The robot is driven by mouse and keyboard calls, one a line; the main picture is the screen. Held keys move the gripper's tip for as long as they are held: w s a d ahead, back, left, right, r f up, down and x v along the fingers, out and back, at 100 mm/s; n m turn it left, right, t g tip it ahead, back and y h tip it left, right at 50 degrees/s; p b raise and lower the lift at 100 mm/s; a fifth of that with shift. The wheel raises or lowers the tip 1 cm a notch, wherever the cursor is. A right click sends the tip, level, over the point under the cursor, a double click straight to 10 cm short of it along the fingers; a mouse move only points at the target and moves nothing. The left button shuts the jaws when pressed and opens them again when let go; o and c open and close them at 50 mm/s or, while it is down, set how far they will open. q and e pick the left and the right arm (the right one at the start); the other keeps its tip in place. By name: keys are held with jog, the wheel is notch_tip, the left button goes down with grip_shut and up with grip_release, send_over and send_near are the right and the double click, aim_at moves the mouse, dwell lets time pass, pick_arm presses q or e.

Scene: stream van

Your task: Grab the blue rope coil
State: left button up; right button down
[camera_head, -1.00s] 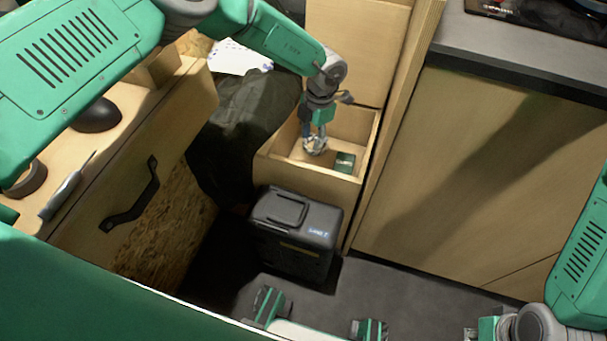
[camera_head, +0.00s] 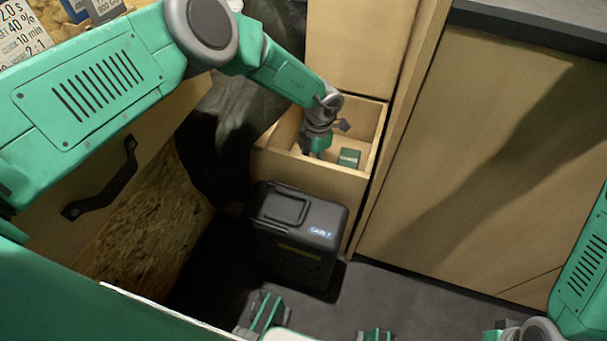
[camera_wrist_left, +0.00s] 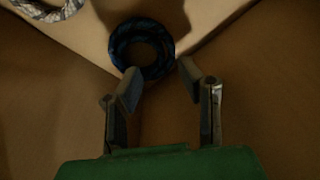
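The blue rope coil (camera_wrist_left: 142,50) is a dark blue ring lying on a pale wooden surface in the left wrist view, just beyond my left fingertips. My left gripper (camera_wrist_left: 162,82) is open, its fingers apart, with nothing between them; the left finger's tip is close to the coil's lower edge, and I cannot tell if they touch. In the head view my left gripper (camera_head: 314,150) points down inside an open wooden box. Its fingers and the coil are hidden there behind the box's front wall. My right gripper (camera_head: 494,335) is mostly cut off at the bottom edge.
The wooden box (camera_head: 310,172) has narrow walls around my left gripper. A small green box (camera_head: 348,158) lies inside it. A pale rope (camera_wrist_left: 48,8) shows in the wrist view's top left corner. A black case (camera_head: 295,235) stands in front, and a drawer front (camera_head: 115,185) is left.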

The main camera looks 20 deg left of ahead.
pick_arm(q)
jog(key=f+b, duration=0.1)
jog(key=f, duration=0.1)
jog(key=f+b, duration=0.1)
jog(key=f, duration=0.3)
jog(key=shift+s+b, duration=0.3)
jog(key=shift+b, duration=0.1)
grip_shut()
